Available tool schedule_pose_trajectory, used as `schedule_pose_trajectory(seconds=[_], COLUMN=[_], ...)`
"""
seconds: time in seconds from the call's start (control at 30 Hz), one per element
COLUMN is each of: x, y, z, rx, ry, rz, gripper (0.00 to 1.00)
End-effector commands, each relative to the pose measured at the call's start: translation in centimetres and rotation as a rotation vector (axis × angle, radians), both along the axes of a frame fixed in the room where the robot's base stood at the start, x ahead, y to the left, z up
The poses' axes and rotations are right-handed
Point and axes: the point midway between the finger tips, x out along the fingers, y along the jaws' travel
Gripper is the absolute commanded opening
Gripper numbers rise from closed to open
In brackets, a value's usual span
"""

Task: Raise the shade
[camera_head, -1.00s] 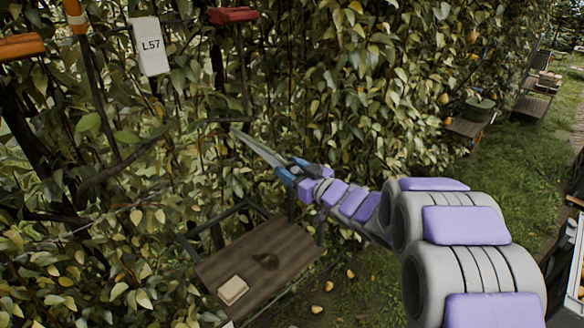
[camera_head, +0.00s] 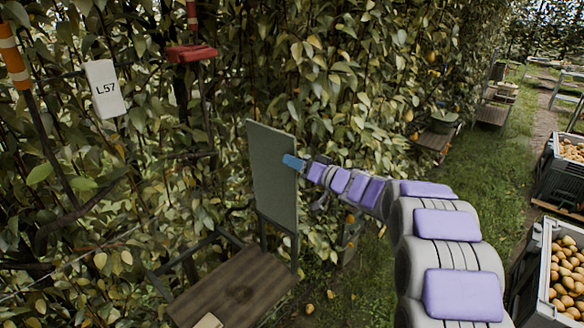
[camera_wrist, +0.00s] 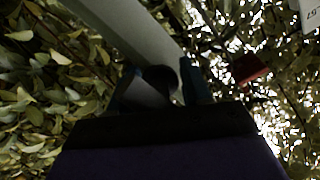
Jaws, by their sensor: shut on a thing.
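The shade is a flat grey-green panel (camera_head: 272,178) that stands roughly upright above the back of a small wooden table (camera_head: 240,285). My gripper (camera_head: 294,163) comes in from the right and is shut on the panel's right edge, in its upper half. In the wrist view, the panel (camera_wrist: 130,28) crosses the upper left as a pale slanted band. The dark fingers of my gripper (camera_wrist: 165,85) meet its lower side there. The exact contact is dark and partly hidden.
Dense leafy pear foliage is behind the panel. A white L57 tag (camera_head: 105,88), a red tool head (camera_head: 190,53) and an orange-striped pole (camera_head: 14,55) are at left. The grass path (camera_head: 480,185) is open.

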Motion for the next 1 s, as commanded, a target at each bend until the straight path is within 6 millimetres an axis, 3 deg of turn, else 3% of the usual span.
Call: schedule_pose_trajectory(seconds=[0.43,0.47,0.63,1.0], x=[0.04,0.04,0.11,-0.37], y=[-0.01,0.00,-0.03,-0.91], z=[-0.20,-0.18,-0.14,-0.10], rx=[0.010,0.009,0.008,0.007], ry=[0.015,0.014,0.013,0.009], rz=[0.003,0.003,0.002,0.000], gripper=[0.00,0.51,0.66,0.66])
